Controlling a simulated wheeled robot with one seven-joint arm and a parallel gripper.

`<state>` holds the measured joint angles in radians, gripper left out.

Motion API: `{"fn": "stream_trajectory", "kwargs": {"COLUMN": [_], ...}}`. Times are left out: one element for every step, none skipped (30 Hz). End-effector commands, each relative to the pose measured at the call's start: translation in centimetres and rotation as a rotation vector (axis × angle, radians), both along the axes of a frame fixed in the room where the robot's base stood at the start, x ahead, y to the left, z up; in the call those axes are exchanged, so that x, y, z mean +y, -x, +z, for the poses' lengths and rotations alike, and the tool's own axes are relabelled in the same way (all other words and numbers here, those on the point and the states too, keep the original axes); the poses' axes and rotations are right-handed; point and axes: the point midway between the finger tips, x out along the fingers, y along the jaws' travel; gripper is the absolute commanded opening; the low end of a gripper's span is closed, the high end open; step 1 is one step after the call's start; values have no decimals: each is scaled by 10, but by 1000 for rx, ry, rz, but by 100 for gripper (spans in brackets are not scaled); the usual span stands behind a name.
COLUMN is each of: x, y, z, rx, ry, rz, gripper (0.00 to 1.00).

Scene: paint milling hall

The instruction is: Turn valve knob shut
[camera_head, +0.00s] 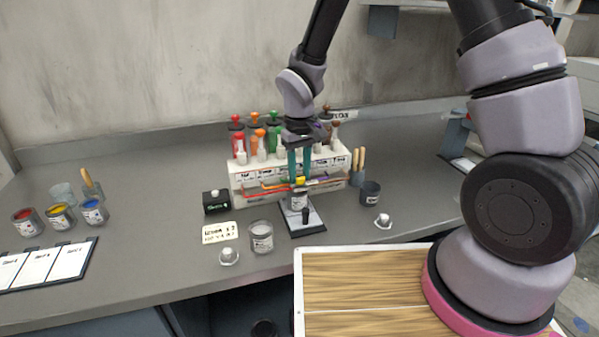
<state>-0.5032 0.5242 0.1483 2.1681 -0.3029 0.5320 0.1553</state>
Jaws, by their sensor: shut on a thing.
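My gripper (299,180) points down at the front of the white dispenser rack (240,172), in the middle of the counter. Its teal fingers are shut on a small yellow piece (300,183), which looks like the valve knob. The fingers hide part of it, and I cannot tell which way it is turned. A small labelled jar (299,201) stands upright just below, on a dark and pale plate (309,224).
Several bottles with coloured tops stand on the rack, including a red one (238,138). A glass jar (261,238), a dark cup (370,193) and a black box (216,202) stand nearby. Open paint cans, including a blue one (94,212), stand left. The counter's right side is mostly clear.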

Motion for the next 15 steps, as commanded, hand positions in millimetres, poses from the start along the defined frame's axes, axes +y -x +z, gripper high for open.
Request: {"fn": "stream_trajectory", "kwargs": {"x": [0,0,0,0,0,0,0,0,0,0,0,0,0,0,0], "y": [0,0,0,0,0,0,0,0,0,0,0,0,0,0,0], "z": [0,0,0,0,0,0,0,0,0,0,0,0,0,0,0], "rx": [-1,-1,-1,-1,-1,-1,-1,-1,-1,-1,-1,-1,-1,-1,0], "ry": [0,0,0,0,0,0,0,0,0,0,0,0,0,0,0], "rz": [-3,-3,-4,-4,-4,-4,-3,-3,-3,-3,-3,-3,-3,-3,-3], "gripper": [0,0,0,0,0,0,0,0,0,0,44,59,66,66,66]}}
